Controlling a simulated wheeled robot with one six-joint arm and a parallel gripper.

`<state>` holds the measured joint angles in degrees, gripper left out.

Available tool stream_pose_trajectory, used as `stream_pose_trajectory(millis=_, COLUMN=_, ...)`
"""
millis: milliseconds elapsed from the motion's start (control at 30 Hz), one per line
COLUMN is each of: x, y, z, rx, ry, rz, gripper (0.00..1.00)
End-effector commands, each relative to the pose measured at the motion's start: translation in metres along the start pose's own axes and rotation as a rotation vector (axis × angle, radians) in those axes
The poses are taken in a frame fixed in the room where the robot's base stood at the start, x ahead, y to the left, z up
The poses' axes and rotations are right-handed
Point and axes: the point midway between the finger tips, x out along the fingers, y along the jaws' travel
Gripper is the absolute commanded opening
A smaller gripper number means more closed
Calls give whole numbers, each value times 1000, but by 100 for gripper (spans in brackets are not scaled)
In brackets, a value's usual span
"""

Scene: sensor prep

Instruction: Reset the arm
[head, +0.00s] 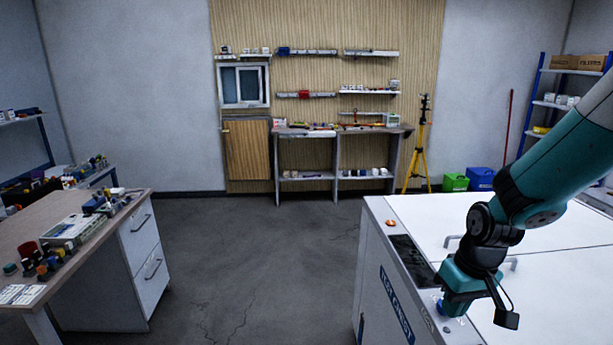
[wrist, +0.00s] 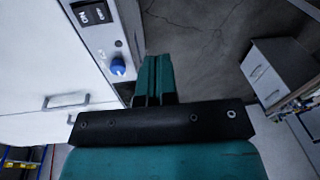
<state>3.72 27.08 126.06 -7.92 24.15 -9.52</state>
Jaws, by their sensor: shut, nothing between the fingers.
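My teal arm reaches in from the right in the head view. My gripper (head: 452,312) hangs pointing down at the front edge of a white chest (head: 560,240). In the wrist view the two teal fingers of my gripper (wrist: 154,70) are together, with nothing held between them. A blue knob (wrist: 118,66) on the chest's control panel shows just left of the fingers, apart from them in that picture. In the head view the knob is partly hidden by my gripper.
The chest has a dark panel (head: 411,258) and lid handles (wrist: 65,101). A desk (head: 115,220) with drawers and small items stands at the left. A workbench (head: 345,131), yellow tripod (head: 420,150) and green and blue bins line the back. The floor between is clear.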

Motion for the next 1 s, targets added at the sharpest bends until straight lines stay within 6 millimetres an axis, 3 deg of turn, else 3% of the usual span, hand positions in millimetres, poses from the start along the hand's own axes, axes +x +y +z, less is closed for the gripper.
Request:
stream_pose_trajectory(millis=33, x=-19, y=-30, z=9, rx=-50, ry=22, rz=-30, gripper=0)
stream_pose_trajectory(millis=200, x=-72, y=-112, z=63, rx=-209, ry=46, rz=-135, gripper=0)
stream_pose_trajectory(millis=300, x=-92, y=-145, z=102, rx=-300, ry=50, rz=-183, gripper=0)
stream_pose_trajectory(millis=400, x=-105, y=-166, z=136, rx=-373, ry=49, rz=-216, gripper=0)
stream_pose_trajectory(millis=600, x=-114, y=-181, z=170, rx=-444, ry=45, rz=-244, gripper=0)
stream_pose_trajectory(millis=1000, x=-114, y=-181, z=170, rx=-446, ry=44, rz=-244, gripper=0)
